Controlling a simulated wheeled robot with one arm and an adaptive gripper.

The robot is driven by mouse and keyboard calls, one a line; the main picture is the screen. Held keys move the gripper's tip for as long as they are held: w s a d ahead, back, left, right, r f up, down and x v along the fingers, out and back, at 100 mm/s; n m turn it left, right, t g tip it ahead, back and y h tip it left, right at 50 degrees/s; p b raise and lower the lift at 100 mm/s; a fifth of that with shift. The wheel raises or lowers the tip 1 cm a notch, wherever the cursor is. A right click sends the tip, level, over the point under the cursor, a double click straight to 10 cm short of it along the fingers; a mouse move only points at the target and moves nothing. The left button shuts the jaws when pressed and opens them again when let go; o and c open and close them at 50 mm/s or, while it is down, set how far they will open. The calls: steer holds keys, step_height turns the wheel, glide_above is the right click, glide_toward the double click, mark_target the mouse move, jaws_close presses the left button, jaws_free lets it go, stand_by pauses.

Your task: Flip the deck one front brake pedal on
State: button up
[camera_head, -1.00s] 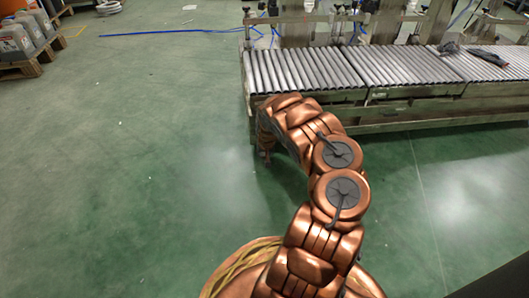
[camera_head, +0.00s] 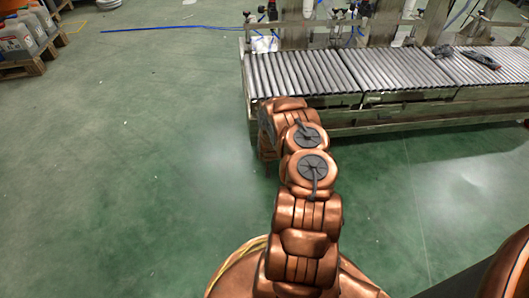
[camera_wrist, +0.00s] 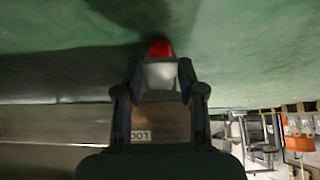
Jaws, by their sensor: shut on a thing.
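In the wrist view, my gripper (camera_wrist: 160,72) is shut on a small piece with a red tip (camera_wrist: 159,48) and a whitish body (camera_wrist: 160,76). The piece sits between the two dark fingertips; I take it for the brake pedal, but cannot confirm it. In the head view, a roller conveyor deck (camera_head: 300,72) stands ahead, and my copper arm reaches to its near left corner. My gripper and the pedal are hidden behind my arm there.
A brownish panel (camera_wrist: 60,128) with a partly legible label lies behind my fingers in the wrist view. Dark tools (camera_head: 478,58) lie on the rollers. A pallet with jugs (camera_head: 22,55) stands at the far left. Open green floor (camera_head: 130,150) lies left of the deck.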

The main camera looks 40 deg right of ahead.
steer(key=shift+s+a+f+t+h+p, duration=0.15)
steer(key=shift+f+t+h+p, duration=0.6)
steer(key=shift+t+p, duration=0.4)
steer(key=shift+f+h+p, duration=0.25)
steer(key=shift+p, duration=0.05)
steer(key=shift+f+t, duration=0.15)
steer(key=shift+t, duration=0.1)
steer(key=o, duration=1.2)
steer(key=shift+c, duration=0.2)
